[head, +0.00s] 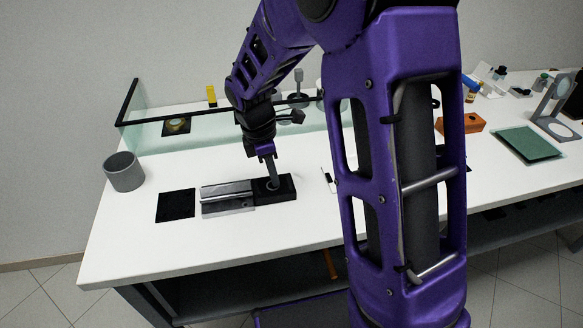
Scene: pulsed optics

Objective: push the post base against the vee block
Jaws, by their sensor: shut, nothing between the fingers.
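The vee block (227,200) is a grey metal block with a lengthwise groove, lying on the white bench left of centre. The post base (285,193) is a low black block with a round feature on top, at the right end of the vee block. The two look touching or nearly so; I cannot tell if a thin gap remains. My gripper (273,185) points down at the top of the post base, its fingers shut with nothing between them. The fingertips hide part of the round feature, and their contact with it is unclear.
A black square mat (176,205) lies left of the vee block, with a grey cup (124,171) further left. A clear screen with a black rail (190,115) stands behind. An orange block (460,124) and green mat (527,144) are far right. Bench in front is clear.

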